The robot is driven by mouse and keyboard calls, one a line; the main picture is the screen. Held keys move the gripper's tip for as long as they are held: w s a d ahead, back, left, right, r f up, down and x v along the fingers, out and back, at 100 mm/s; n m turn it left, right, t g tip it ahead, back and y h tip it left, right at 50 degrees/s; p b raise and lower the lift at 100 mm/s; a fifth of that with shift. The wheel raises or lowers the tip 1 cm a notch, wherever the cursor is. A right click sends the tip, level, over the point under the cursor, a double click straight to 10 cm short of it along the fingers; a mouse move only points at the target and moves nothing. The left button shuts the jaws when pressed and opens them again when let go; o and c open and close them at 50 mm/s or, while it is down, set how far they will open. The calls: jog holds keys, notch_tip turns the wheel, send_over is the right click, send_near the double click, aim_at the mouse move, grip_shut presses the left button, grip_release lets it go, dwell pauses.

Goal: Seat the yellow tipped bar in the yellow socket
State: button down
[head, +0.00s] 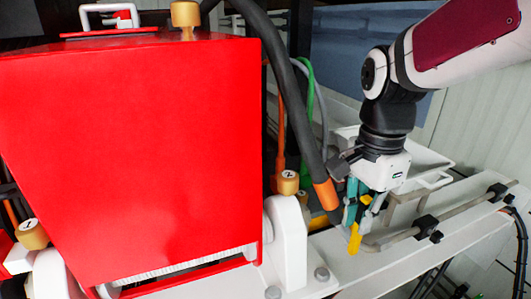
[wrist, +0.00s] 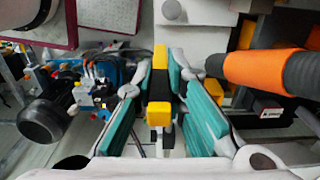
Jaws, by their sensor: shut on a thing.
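My gripper (head: 358,212) is shut on the yellow tipped bar (head: 355,240), whose yellow end points down below the fingers, above or beside the white ledge; contact is unclear. In the wrist view the bar (wrist: 160,58) lies between the teal finger pads of my gripper (wrist: 161,85), with a yellow end, a black middle and a yellow block nearer the camera. I cannot identify the yellow socket for certain. A yellow part (wrist: 247,35) shows right of the bar in the wrist view, partly behind the hose.
A large red housing (head: 140,150) fills the left. A black hose with an orange cuff (head: 326,194) runs close left of my gripper and also shows in the wrist view (wrist: 268,72). A grey rail (head: 400,237) in black clamps lies right on the white ledge (head: 410,262).

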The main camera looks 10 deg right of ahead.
jog(key=w+d+f+p, duration=0.1)
jog(key=w+d+f, duration=0.4)
jog(key=w+d, duration=0.3)
jog(key=shift+w+d+f+p, duration=0.2)
jog(key=shift+w+d+p, duration=0.15)
jog(key=shift+w, duration=1.9)
jog(key=c, duration=1.6)
grip_release()
jog(key=shift+w+d, duration=0.1)
jog(key=shift+w, duration=0.05)
jog(key=shift+c, duration=0.2)
jog(key=shift+r, duration=0.1)
